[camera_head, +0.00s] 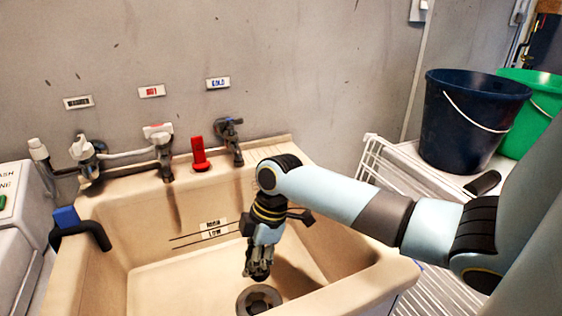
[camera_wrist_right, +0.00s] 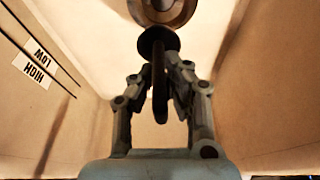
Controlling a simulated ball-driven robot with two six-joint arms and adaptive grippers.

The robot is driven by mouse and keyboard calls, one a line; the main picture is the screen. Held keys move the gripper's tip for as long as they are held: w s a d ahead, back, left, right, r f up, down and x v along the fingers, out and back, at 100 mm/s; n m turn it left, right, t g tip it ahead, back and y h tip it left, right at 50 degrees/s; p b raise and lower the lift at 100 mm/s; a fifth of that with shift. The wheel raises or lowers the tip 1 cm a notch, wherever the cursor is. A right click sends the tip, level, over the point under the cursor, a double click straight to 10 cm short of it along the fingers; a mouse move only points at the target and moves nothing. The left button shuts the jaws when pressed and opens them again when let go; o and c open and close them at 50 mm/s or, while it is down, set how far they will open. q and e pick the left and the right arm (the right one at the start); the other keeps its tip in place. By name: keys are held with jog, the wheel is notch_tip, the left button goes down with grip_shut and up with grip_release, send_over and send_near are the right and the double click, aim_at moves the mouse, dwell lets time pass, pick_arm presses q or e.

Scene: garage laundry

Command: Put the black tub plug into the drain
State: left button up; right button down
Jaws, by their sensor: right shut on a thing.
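My right gripper (camera_head: 258,270) reaches down into the beige sink, low over its floor. In the right wrist view my right gripper (camera_wrist_right: 160,78) is shut on the upright handle of the black tub plug (camera_wrist_right: 158,41). The plug's round dark disc is beyond the fingertips, and in the head view the fingers mostly hide it. The drain (camera_head: 259,300) is a round metal ring with a dark centre, just below the gripper in the head view. The drain (camera_wrist_right: 178,15) also shows beside the plug in the wrist view, partly cut off by the frame edge. My left gripper is not in view.
The sink rim (camera_head: 345,300) surrounds the gripper. Taps and a red object (camera_head: 199,155) stand along the back ledge. A black hose (camera_head: 82,236) hooks over the left rim. A dark blue bucket (camera_head: 470,115) and a green bucket (camera_head: 540,110) stand right.

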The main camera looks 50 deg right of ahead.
jog(key=x, duration=0.3)
jog(key=s+d+b+x, duration=0.1)
jog(key=x, duration=0.3)
jog(key=b+x, duration=0.1)
jog(key=x, duration=0.2)
jog(key=shift+s+d+f, duration=0.2)
jog(key=shift+s+f, duration=0.1)
jog(key=shift+f, duration=0.35)
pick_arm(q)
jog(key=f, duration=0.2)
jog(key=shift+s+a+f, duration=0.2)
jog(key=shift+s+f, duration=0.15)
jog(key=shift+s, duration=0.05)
pick_arm(e)
jog(key=shift+f, duration=0.1)
jog(key=shift+f+b, duration=0.3)
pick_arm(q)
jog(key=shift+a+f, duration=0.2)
pick_arm(e)
jog(key=c, duration=1.4)
grip_release()
jog(key=shift+r, duration=0.1)
